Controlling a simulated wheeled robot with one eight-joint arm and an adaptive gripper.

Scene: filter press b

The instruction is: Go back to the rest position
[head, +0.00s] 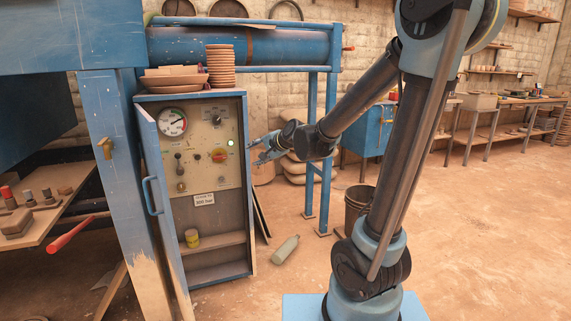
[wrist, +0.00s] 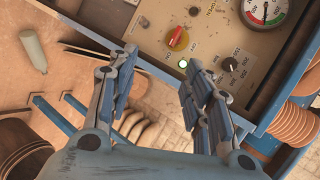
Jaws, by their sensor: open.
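My gripper (head: 258,150) is open and empty, held out in front of the right side of the control cabinet (head: 251,200). In the wrist view, its two blue fingers (wrist: 160,88) stand apart with nothing between them. I cannot tell the exact gap between fingers and panel.
The blue cabinet door (head: 160,200) stands open at the left. A bottle (head: 285,249) lies on the floor, and a bucket (head: 357,207) stands behind my arm. Stacked discs (head: 221,66) sit on the cabinet. The floor at the right (head: 490,230) is free.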

